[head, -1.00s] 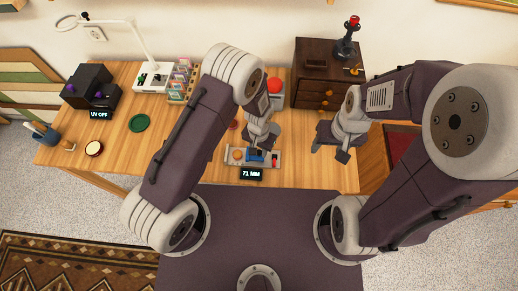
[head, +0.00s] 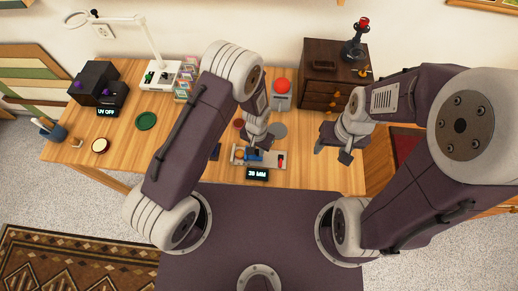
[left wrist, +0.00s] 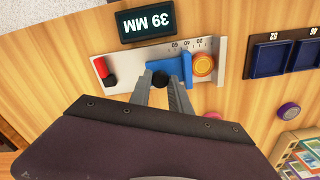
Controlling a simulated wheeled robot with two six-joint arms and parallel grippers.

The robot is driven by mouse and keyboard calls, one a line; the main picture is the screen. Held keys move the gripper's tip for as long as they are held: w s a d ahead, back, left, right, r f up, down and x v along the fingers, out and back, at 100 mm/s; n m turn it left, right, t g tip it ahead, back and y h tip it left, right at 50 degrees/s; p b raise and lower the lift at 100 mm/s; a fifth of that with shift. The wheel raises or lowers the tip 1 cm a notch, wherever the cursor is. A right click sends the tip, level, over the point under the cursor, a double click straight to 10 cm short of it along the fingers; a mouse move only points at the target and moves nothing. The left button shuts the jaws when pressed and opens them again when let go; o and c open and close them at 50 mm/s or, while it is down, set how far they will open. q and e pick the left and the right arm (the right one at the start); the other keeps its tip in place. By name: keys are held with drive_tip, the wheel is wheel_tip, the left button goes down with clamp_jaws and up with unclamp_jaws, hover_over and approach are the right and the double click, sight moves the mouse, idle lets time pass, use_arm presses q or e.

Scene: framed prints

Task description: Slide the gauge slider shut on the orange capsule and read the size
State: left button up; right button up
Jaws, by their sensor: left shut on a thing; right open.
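The gauge (head: 282,160) is a grey plate with a scale, lying on the wooden table; it also shows in the left wrist view (left wrist: 225,46). The orange capsule (left wrist: 203,66) is a round disc at one end of the plate. The blue slider (left wrist: 170,65) stands right beside the capsule, touching or almost touching it. The display (left wrist: 146,24) reads 39 MM. My right gripper (head: 345,156) is open and empty above the table, right of the gauge.
A dark blue tray (left wrist: 284,56) with numbered slots lies near the gauge's capsule end. A red-button box (head: 282,92) and a dark drawer cabinet (head: 330,75) stand behind. A green dish (head: 146,121) and a UV box (head: 95,82) are at left.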

use_arm(q)
drive_tip(key=o, duration=0.7)
drive_tip(key=shift+d, duration=0.1)
drive_tip(key=shift+a, duration=0.3)
wheel_tip(320, 180, up, 9)
drive_tip(key=shift+r+b, duration=0.1)
drive_tip(key=shift+b, duration=0.3)
